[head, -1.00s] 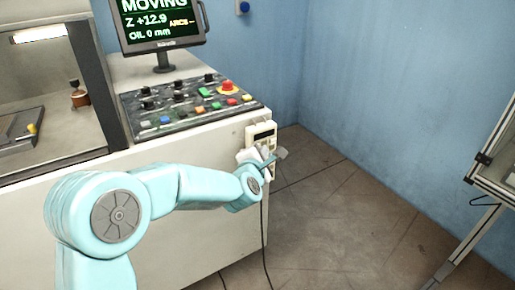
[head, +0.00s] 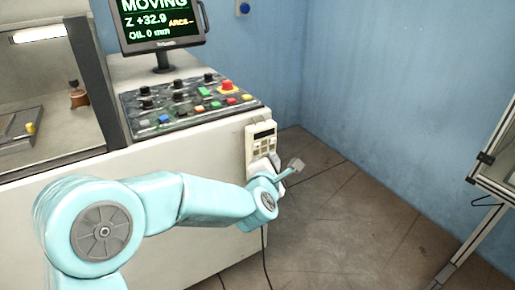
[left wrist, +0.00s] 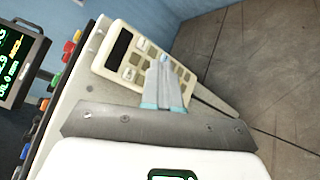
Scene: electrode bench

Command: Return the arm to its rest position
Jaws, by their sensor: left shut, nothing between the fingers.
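My left gripper (head: 293,166) is beside the front right corner of the machine, just right of and below the handheld pendant (head: 261,140). Its fingers are shut with nothing between them. In the left wrist view the shut fingers (left wrist: 163,82) overlap the lower part of the pendant (left wrist: 140,57). I cannot tell from this whether they touch it. The pendant is off-white with a dark display and buttons, and hangs on the machine's side with a cable below. My right gripper is not in view.
The machine's control panel (head: 185,104) carries several buttons and a red stop knob (head: 228,88). A monitor (head: 158,22) reads MOVING, Z +32.9, OIL 0 mm. A framed bench (head: 492,180) stands at the right. The floor (head: 350,215) between is clear.

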